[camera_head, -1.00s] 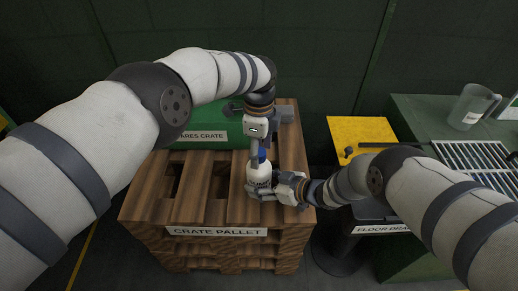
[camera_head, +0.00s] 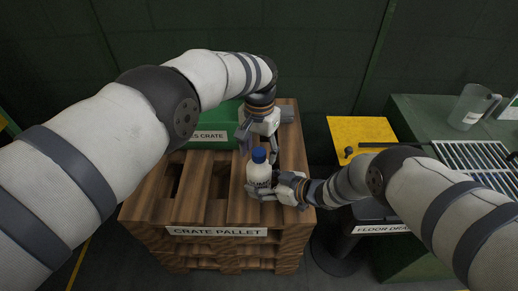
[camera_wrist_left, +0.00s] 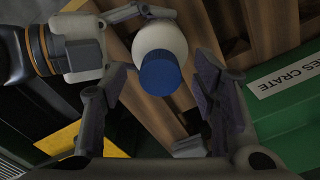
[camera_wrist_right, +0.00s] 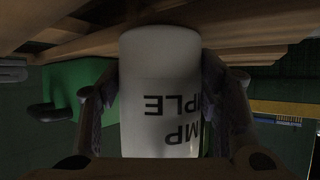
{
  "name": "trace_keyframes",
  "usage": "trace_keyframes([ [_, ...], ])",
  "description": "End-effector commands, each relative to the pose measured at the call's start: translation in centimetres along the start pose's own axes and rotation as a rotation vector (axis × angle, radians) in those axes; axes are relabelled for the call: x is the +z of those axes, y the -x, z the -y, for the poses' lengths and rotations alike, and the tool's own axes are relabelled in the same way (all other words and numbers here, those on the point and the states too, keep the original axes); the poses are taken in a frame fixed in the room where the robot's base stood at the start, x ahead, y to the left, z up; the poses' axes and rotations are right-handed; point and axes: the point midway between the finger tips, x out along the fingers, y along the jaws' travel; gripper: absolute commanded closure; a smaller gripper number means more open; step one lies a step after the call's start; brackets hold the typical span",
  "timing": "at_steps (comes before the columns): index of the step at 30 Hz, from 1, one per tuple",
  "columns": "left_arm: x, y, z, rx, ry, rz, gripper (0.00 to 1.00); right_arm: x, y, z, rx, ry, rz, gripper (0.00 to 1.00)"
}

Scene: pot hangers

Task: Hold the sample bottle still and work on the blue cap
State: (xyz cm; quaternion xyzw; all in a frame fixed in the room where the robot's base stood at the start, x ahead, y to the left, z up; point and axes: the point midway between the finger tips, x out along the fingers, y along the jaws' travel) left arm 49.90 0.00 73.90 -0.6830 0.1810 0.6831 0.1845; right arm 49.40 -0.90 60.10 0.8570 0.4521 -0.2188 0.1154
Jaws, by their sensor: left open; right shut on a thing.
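The white sample bottle (camera_head: 259,174) is upright over the front right part of the crate pallet, with its blue cap (camera_head: 259,155) on top. My right gripper (camera_head: 262,191) is shut around the bottle's body from the right. In the right wrist view the bottle (camera_wrist_right: 160,90) fills the space between the fingers, its printing upside down. I cannot tell whether its base touches the pallet. My left gripper (camera_head: 259,146) points down from above and is open. In the left wrist view the cap (camera_wrist_left: 160,75) sits between its spread fingers, with gaps on both sides.
The wooden crate pallet (camera_head: 160,205) lies below both grippers. A green crate (camera_head: 222,118) stands at its back. To the right are a yellow panel (camera_head: 360,132), a clear jug (camera_head: 474,106) and a wire rack (camera_head: 475,157) on a green bench.

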Motion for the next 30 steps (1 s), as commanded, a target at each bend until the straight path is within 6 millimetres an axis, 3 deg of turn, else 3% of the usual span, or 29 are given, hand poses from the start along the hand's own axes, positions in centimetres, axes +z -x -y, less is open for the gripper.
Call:
trace_keyframes([
  [2, 0.00, -0.02, -0.01, 0.000, -0.001, 0.000, 0.50, 0.07, 0.00, 0.02, 0.000, 0.000, 0.001, 0.92],
  [6, 0.00, -0.02, -0.01, 0.000, -0.003, 0.000, 0.82, 0.07, 0.00, 0.02, 0.000, 0.000, 0.001, 0.92],
  [9, 0.00, -0.02, 0.00, 0.000, -0.003, 0.000, 1.00, 0.07, 0.00, 0.02, 0.000, 0.000, 0.001, 0.92],
  [14, 0.00, -0.02, 0.00, 0.000, -0.027, 0.000, 1.00, 0.07, 0.00, 0.02, 0.000, 0.000, 0.001, 0.92],
  [21, -0.03, -0.03, 0.00, 0.000, -0.610, -0.005, 1.00, 0.06, 0.00, 0.02, 0.000, 0.000, 0.001, 0.92],
  [24, -0.03, -0.03, 0.01, -0.001, -0.591, -0.004, 1.00, 0.06, 0.00, 0.02, 0.000, 0.000, 0.001, 0.92],
  [25, -0.03, -0.03, 0.01, -0.001, -0.591, -0.004, 0.62, 0.06, 0.00, 0.02, 0.000, 0.000, 0.001, 0.92],
  [27, -0.03, -0.03, 0.00, -0.001, -0.590, -0.004, 0.46, 0.06, 0.00, 0.02, 0.000, 0.000, 0.001, 0.92],
  [30, -0.02, -0.04, 0.00, -0.001, -0.589, -0.004, 0.46, 0.06, 0.00, 0.03, 0.000, 0.000, 0.001, 0.92],
])
